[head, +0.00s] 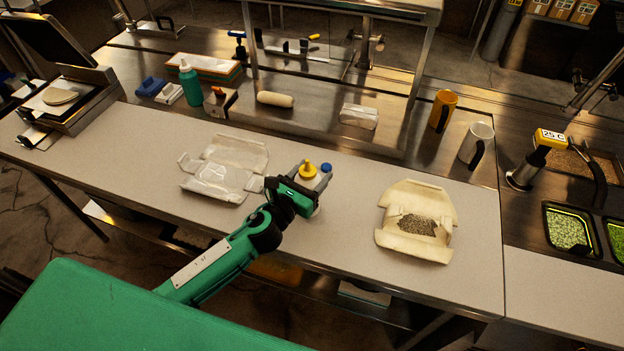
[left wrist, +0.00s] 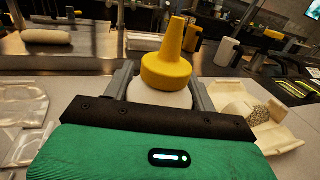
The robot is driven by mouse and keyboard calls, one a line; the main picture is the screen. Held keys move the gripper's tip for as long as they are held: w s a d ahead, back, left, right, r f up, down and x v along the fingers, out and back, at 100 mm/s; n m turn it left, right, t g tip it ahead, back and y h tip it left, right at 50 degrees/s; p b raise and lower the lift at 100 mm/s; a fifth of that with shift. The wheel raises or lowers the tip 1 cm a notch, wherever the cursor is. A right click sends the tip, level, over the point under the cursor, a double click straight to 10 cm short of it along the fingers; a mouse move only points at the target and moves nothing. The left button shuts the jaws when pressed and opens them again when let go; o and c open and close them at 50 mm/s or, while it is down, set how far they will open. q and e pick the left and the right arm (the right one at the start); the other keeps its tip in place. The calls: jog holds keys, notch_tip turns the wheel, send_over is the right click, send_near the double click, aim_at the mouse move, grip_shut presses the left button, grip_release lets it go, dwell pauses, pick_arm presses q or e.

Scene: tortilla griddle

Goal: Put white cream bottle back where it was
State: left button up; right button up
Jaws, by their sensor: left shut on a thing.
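The white cream bottle with a yellow nozzle (head: 308,171) is between the fingers of my left gripper (head: 316,178), over the middle of the white counter. In the left wrist view the yellow nozzle (left wrist: 172,62) points up and the white top (left wrist: 160,97) sits between the two grey fingers. My left gripper is shut on the bottle. The bottle's lower body is hidden by the gripper, so I cannot tell whether it touches the counter. My right gripper is not in view.
A teal bottle (head: 190,84) stands on the back steel shelf near a wrapped roll (head: 275,99). Yellow (head: 442,108) and white (head: 476,142) mugs stand behind.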

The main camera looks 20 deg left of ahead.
pick_arm(q)
jog(key=shift+d+f, duration=0.1)
jog(key=shift+f, duration=0.75)
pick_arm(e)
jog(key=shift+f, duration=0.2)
pick_arm(q)
jog(key=shift+f, duration=0.15)
jog(key=o, duration=1.7)
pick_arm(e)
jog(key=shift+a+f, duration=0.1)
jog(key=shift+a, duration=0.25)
pick_arm(q)
jog(key=shift+s, duration=0.15)
